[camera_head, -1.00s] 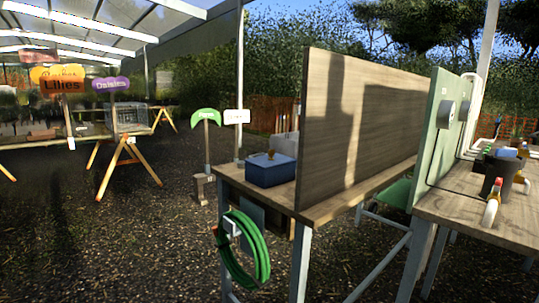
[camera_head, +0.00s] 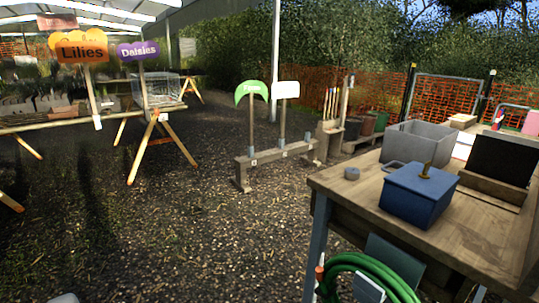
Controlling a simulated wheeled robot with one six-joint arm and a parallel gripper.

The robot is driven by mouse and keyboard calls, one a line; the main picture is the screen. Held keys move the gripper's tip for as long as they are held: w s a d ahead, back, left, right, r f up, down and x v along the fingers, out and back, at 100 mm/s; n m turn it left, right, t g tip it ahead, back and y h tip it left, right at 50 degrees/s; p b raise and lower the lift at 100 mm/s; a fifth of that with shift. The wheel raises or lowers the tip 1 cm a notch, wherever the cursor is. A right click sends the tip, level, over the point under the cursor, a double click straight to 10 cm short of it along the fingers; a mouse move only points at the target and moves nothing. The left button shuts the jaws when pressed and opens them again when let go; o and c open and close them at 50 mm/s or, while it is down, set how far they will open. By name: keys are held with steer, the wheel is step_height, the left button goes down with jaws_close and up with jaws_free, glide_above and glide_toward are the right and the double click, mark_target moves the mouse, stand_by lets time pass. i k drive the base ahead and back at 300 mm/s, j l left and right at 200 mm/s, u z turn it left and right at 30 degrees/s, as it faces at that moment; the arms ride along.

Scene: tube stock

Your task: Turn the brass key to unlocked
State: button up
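The brass key (camera_head: 426,170) stands upright on the lid of a blue box (camera_head: 416,196). The box sits near the left end of a wooden table (camera_head: 352,204) at the right of the view. The key is small here, and I cannot tell which way it is turned. My gripper does not show clearly. Only a small pale grey shape is cut off at the bottom left edge, and I cannot tell what it is.
A green hose (camera_head: 372,268) hangs at the table's end. A low wooden sign stand (camera_head: 270,158) is beyond. Open gravel (camera_head: 180,230) lies left.

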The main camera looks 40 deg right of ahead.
mark_target(423, 176)
steer(key=i+z, duration=0.45)
steer(key=i+j+z, duration=0.2)
steer(key=i+z, duration=0.15)
steer(key=z, duration=0.15)
steer(key=i+j+z, duration=0.55)
steer(key=z, duration=0.35)
steer(key=i+j+z, duration=0.2)
steer(key=z, duration=0.25)
steer(key=i+j+z, duration=0.2)
steer(key=z, duration=0.25)
steer(key=i+j+z, duration=0.1)
steer(key=j+z, duration=0.15)
steer(key=z, duration=0.2)
steer(key=i+j+z, duration=0.1)
steer(key=j+z, duration=0.25)
steer(key=z, duration=0.15)
steer(key=k+j, duration=0.15)
steer(key=j, duration=0.2)
steer(key=k+j+u, duration=0.1)
steer(key=j, duration=0.3)
steer(key=k, duration=0.1)
